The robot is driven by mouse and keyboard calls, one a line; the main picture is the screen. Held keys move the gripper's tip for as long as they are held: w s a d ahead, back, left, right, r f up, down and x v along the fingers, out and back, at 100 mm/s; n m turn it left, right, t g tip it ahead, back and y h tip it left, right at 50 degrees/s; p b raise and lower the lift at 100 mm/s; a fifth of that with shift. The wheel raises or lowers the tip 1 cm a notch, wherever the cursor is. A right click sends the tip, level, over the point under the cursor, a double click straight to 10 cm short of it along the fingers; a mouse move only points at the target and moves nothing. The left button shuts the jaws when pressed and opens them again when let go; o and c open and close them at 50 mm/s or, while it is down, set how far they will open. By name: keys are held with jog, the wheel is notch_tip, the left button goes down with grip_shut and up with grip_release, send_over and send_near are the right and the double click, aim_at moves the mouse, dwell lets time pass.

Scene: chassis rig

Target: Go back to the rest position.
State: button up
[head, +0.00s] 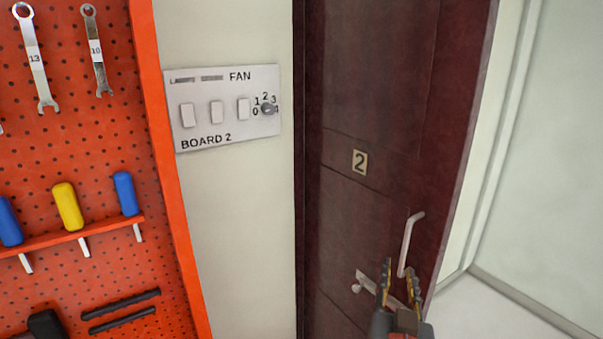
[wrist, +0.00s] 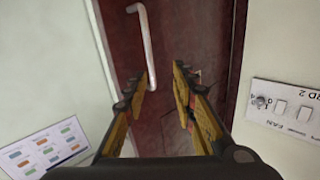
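My gripper (head: 399,268) is low at the right of centre in the head view, in front of a dark red door (head: 375,70) marked 2. Its two fingers are apart with nothing between them; the gap also shows in the wrist view (wrist: 158,80). The silver door handle (head: 408,240) is just above and behind the fingertips in the head view. In the wrist view the handle (wrist: 146,45) rises beyond the gap; I cannot tell whether a finger touches it. A metal latch (head: 367,284) lies beside the fingers and is partly hidden by them.
A switch board (head: 205,135) labelled BOARD 2, with a fan knob (head: 268,108), is on the wall left of the door. An orange pegboard (head: 95,165) with wrenches and screwdrivers stands at far left. Pale floor (head: 500,305) shows right of the door. The wrist view shows a label sheet (wrist: 45,150).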

jog(key=s+a+f+n+g+y, duration=0.1)
jog(key=a+f+n+g+y, duration=0.1)
jog(key=a+f+y, duration=0.45)
jog(key=s+a+f+n+g+y, duration=0.1)
jog(key=a+n+g+y, duration=0.15)
jog(key=a, duration=0.65)
jog(key=s+f+n+g+y, duration=0.1)
jog(key=s+f+n+g, duration=0.1)
jog(key=s+f+g, duration=0.4)
jog(key=s+d+r+m+h, duration=0.1)
jog(key=s+d+h, duration=0.1)
jog(key=d, duration=0.4)
jog(key=s+d+r+h, duration=0.1)
jog(key=s+d+h, duration=0.1)
jog(key=s+d, duration=0.3)
jog(key=shift+s+d+m, duration=0.25)
jog(key=shift+d+m, duration=0.1)
jog(key=shift+d, duration=0.4)
jog(key=shift+r+g, duration=0.1)
jog(key=shift+g, duration=0.15)
jog(key=shift+c, duration=0.4)
